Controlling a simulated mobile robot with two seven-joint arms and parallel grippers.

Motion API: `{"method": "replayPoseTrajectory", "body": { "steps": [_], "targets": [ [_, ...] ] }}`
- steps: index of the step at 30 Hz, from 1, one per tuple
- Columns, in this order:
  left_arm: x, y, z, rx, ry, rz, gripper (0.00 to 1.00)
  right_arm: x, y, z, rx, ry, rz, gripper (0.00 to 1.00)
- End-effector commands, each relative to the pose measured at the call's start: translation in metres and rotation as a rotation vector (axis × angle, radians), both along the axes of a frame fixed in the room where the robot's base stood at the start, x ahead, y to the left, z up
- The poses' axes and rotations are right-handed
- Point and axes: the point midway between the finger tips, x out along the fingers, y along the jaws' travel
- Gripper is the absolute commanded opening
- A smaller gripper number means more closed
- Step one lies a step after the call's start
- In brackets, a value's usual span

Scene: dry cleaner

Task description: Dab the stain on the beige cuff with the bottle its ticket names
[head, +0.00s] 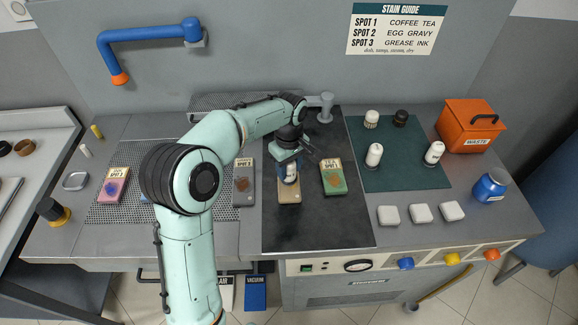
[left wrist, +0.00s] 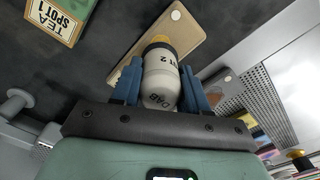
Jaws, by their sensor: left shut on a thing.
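The beige cuff (head: 288,196) lies on the dark board, and it also shows in the left wrist view (left wrist: 185,35). Its stain and ticket are hidden behind my gripper and the bottle. My left gripper (head: 289,165) is shut on a white bottle (left wrist: 160,78) with an orange-yellow end. The bottle's print reads "DAB" and, partly cut off, "T 2". The bottle's coloured end points at the cuff; I cannot tell whether it touches. Two other white bottles, one left (head: 374,155) and one right (head: 435,153), stand on the green mat. My right gripper is out of view.
A green cuff (head: 333,180) ticketed tea, spot 1, lies right of the beige one. A grey cuff (head: 243,185) lies left, a pink one (head: 112,188) farther left. White pads (head: 420,212), a blue jar (head: 490,185) and an orange waste bin (head: 470,130) stand right.

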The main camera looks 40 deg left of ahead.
Motion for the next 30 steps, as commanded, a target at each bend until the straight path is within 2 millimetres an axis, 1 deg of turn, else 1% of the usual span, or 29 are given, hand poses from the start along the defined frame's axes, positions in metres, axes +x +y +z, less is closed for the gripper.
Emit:
{"method": "replayPoseTrajectory", "body": {
  "steps": [8, 30],
  "targets": [
    [-0.0001, 0.0, -0.0004, 0.0, 0.0, 0.0, 0.13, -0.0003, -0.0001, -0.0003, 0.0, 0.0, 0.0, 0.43],
    [-0.0001, 0.0, -0.0095, 0.0, 0.0, 0.0, 0.13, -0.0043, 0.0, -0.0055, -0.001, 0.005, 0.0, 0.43]
  ]
}}
